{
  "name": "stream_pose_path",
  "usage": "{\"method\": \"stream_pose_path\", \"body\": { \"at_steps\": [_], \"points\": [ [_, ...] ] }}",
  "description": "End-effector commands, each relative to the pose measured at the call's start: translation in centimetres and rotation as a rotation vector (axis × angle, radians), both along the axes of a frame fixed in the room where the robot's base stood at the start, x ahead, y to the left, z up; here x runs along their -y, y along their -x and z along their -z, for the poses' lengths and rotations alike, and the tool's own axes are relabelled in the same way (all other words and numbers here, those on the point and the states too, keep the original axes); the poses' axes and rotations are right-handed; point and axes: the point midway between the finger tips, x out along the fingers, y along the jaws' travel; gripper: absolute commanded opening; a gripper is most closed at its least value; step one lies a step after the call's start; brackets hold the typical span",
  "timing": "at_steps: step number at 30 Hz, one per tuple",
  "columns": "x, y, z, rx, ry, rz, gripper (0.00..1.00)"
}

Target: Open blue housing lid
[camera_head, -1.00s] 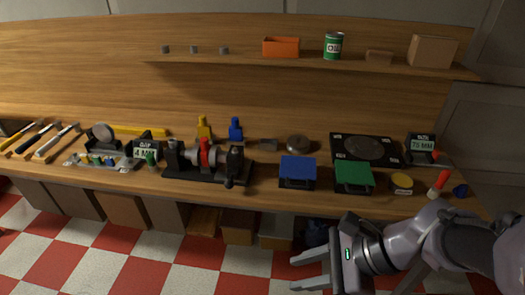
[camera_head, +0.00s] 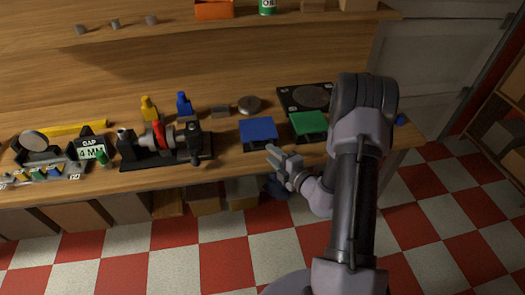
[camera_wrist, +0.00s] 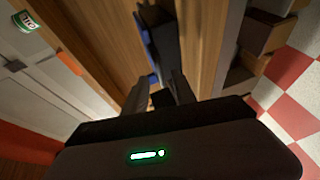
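The blue housing lid (camera_head: 258,130) lies flat and closed on a dark housing (camera_head: 259,146) near the bench's front edge in the head view. My gripper (camera_head: 275,160) is just right of and in front of that housing, with its fingers toward it. In the wrist view my gripper (camera_wrist: 158,92) has its two fingers apart, with no held object visible. A small blue patch (camera_wrist: 153,78) and dark shapes show between and beyond the fingers. I cannot tell whether a finger touches the housing.
A green-lidded housing (camera_head: 308,124) stands to the right of the blue one, close to my arm. A rotor fixture (camera_head: 165,145) stands to the left. A dark plate (camera_head: 305,97) and a round metal disc (camera_head: 249,104) lie behind. A shelf (camera_head: 200,25) runs above.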

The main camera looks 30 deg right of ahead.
Motion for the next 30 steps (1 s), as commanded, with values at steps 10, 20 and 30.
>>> {"method": "stream_pose_path", "body": {
  "at_steps": [10, 20, 30],
  "points": [
    [-0.6, -5.0, 1.1, -0.001, 0.002, -0.001, 0.32],
    [-0.6, -5.2, 1.0, -0.001, 0.002, -0.001, 0.22],
    [-0.6, -5.2, 1.0, -0.001, 0.003, -0.002, 0.00]
  ]
}}
